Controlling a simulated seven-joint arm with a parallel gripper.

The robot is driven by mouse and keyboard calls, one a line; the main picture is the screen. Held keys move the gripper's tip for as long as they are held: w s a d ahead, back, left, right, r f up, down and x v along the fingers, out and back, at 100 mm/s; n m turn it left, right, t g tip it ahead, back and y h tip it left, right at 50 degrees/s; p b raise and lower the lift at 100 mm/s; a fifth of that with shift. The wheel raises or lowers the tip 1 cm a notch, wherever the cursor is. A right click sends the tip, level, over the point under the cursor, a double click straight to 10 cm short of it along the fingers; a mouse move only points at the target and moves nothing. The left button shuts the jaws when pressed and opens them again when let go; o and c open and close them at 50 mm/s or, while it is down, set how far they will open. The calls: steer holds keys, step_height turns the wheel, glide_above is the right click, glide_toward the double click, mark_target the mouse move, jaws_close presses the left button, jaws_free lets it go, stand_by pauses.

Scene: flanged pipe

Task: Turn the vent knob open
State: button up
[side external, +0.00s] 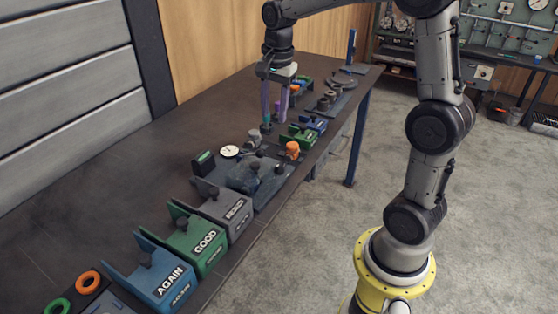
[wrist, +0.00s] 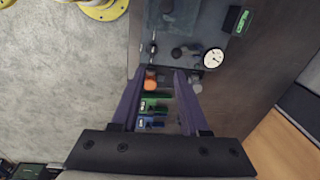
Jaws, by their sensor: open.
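My gripper (side external: 274,122) is open and points down over the bench, behind the test fixture in the side view. Its purple fingers (wrist: 159,74) frame the wrist view, with nothing held between them. An orange knob (side external: 292,149) sits at the fixture's right edge; in the wrist view it shows between the fingers (wrist: 150,80). A grey knob (side external: 255,136) sits at the far end of the fixture; in the wrist view it shows just right of the right finger (wrist: 196,84). I cannot tell which knob is the vent, nor read its setting.
The fixture plate (side external: 245,178) carries a round white gauge (side external: 230,151) and dark fittings. Green and blue blocks (wrist: 155,104) lie beyond the orange knob. Labelled bins, including a green GOOD bin (side external: 205,245), line the near bench. The bench left of the fixture is clear.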

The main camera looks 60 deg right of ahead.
steer(key=g, duration=0.1)
glide_toward(279, 164)
steer(key=shift+m, duration=0.4)
step_height(279, 164, down, 9)
steer(key=shift+w+d+r, duration=0.1)
steer(key=shift+d+r, duration=0.05)
jaws_close()
